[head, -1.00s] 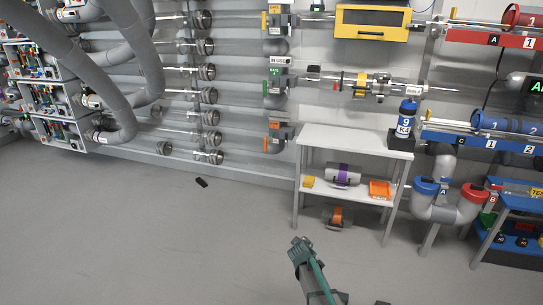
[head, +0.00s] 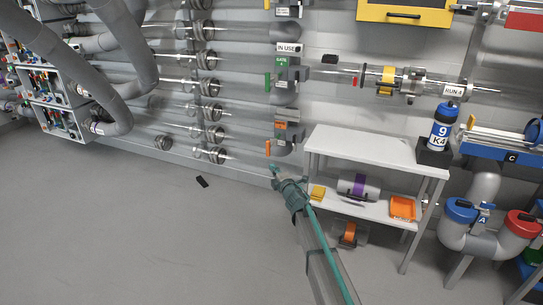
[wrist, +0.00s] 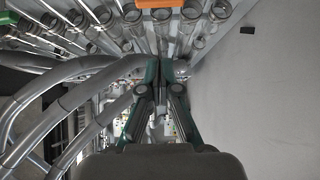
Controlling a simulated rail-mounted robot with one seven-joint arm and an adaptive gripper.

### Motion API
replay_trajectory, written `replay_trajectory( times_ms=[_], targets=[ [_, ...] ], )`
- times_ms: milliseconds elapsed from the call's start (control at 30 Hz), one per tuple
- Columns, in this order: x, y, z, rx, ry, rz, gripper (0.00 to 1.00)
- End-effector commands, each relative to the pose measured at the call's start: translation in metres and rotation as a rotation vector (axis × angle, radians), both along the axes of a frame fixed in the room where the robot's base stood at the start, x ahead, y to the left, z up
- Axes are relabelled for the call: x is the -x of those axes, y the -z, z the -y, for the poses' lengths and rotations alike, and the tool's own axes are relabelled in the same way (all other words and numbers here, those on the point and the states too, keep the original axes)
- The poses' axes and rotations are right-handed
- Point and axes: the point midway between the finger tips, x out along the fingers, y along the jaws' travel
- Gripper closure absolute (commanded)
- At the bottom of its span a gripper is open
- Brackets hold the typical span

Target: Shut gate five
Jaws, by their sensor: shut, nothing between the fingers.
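A column of gates with grey bodies stands on the wall left of the shelf. One gate has a green label and a green handle (head: 268,83). Below it, a lower gate (head: 287,128) has an orange label and an orange handle (head: 268,148) pointing down. In the wrist view my gripper (wrist: 161,66) points toward the tube ends, with an orange part (wrist: 160,3) at the top edge.
Grey hoses hang at left. A small black object (head: 202,181) lies on open floor.

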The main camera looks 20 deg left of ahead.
Motion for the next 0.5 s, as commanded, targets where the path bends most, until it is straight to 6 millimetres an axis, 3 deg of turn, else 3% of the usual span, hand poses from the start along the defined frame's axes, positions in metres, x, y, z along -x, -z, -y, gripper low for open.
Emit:
replay_trajectory(
  times_ms=[267, 500],
  targets=[
    [-0.023, 0.002, -0.022, 0.007, -0.002, 0.008, 1.00],
    [-0.058, 0.003, -0.055, 0.006, 0.000, 0.008, 1.00]
  ],
)
